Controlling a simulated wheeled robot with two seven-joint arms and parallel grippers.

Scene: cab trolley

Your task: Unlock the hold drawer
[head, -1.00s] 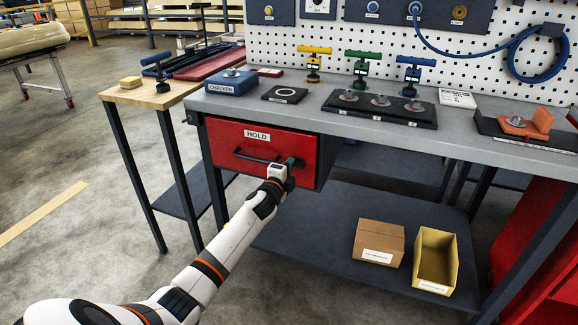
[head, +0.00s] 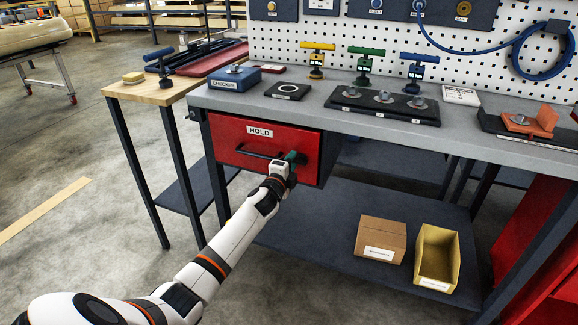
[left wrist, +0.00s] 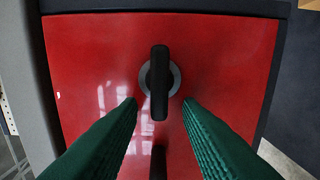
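The red hold drawer (head: 235,139) is shut under the grey bench, with a HOLD label (head: 260,132) and a black bar handle (head: 250,153). My left gripper (head: 293,158) is at the right part of the drawer front and covers the lock there. In the left wrist view, the lock is a black turn knob (left wrist: 160,82) on a grey round ring (left wrist: 174,78). The knob's long side lines up with the handle end (left wrist: 158,162). My left gripper's green fingers (left wrist: 159,104) are open, one on each side of the knob, with gaps. My right gripper is not in view.
The bench top (head: 300,112) above holds a blue checker box (head: 235,78), a black tray (head: 383,108) and several coloured T-handled tools. A cardboard box (head: 381,238) and a yellow bin (head: 436,257) stand on the lower shelf. The floor to the left is open.

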